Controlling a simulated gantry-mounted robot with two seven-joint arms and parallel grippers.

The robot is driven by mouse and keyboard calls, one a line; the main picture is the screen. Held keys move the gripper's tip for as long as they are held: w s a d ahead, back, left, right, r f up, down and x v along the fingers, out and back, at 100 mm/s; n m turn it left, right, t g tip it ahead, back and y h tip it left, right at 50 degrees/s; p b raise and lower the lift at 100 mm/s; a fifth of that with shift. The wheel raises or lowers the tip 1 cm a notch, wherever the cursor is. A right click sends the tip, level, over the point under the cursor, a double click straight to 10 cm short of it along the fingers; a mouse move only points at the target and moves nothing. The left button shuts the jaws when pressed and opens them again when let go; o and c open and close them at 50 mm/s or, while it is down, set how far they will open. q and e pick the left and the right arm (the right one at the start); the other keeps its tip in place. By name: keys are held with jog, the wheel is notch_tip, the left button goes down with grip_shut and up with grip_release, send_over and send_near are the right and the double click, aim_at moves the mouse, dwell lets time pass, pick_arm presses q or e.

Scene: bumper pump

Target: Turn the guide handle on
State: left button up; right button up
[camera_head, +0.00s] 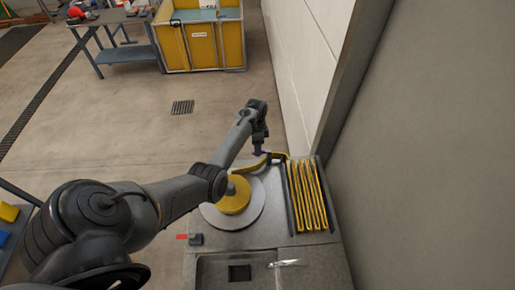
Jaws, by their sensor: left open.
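A machine with a grey top (262,233) stands low in the middle of the head view. A round yellow hub on a pale disc (235,197) sits on it. A yellow bar, which looks like the guide handle (252,165), curves from near the disc to the right at the machine's far edge. My left arm reaches across from the left. My left gripper (261,152) points down at the handle's far end, open. I cannot tell whether its fingers touch the handle. My right gripper is not in view.
Yellow ribbed guides (307,195) stand at the machine's right, close to the wall (420,150). A small red-tipped lever (190,238) is at the front left. A yellow bin (205,45) and a workbench (118,50) stand far back. The floor between is clear.

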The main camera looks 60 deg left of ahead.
pick_arm(q)
jog(key=shift+f, duration=0.4)
grip_shut()
